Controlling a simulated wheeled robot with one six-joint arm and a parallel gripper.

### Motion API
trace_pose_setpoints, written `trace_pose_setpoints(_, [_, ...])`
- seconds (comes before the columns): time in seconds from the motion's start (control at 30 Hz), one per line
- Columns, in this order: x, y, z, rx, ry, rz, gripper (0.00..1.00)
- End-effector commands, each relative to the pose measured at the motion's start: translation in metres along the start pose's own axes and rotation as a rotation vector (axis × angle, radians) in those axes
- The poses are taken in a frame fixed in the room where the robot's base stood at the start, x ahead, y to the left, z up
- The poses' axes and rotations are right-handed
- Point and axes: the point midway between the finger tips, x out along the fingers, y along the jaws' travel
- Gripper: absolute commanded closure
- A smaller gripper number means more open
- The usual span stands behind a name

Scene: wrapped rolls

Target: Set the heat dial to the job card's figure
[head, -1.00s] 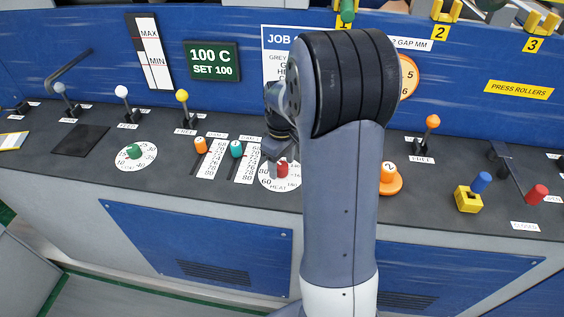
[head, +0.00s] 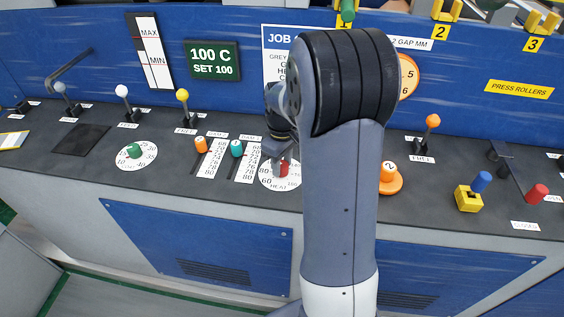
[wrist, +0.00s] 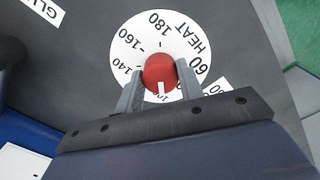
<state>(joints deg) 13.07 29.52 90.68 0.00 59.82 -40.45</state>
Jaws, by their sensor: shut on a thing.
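The heat dial (wrist: 126,48) is a round white plate with figures around a red knob (wrist: 160,70). In the head view the red knob (head: 283,169) shows beside my arm. My gripper (wrist: 160,82) is shut on the knob, one finger on each side. The knob's white mark points down in the wrist view, at a figure beginning "10", partly hidden by the gripper. The green display (head: 212,61) reads 100 C, SET 100. The job card (head: 278,42) is mostly hidden behind my arm; its figure cannot be read.
Orange and teal slider knobs (head: 236,149) stand just left of the dial, and a green knob (head: 134,151) on a white dial is farther left. An orange knob (head: 389,177) is to the right of my arm. Several levers stand along the back of the panel.

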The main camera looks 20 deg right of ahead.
Motion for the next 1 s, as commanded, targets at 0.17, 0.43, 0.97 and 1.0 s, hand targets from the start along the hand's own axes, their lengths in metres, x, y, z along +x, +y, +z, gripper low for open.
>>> trace_pose_setpoints(0.17, [-0.0004,0.0001,-0.0002,0.036,0.001,0.001,0.87])
trace_pose_setpoints(0.43, [-0.0007,-0.0001,-0.0003,0.2,0.001,0.001,0.87])
trace_pose_setpoints(0.97, [-0.0006,-0.0007,-0.0008,0.656,0.002,0.001,0.87])
trace_pose_setpoints(1.0, [-0.0007,-0.0007,-0.0008,0.683,0.002,0.001,0.87])
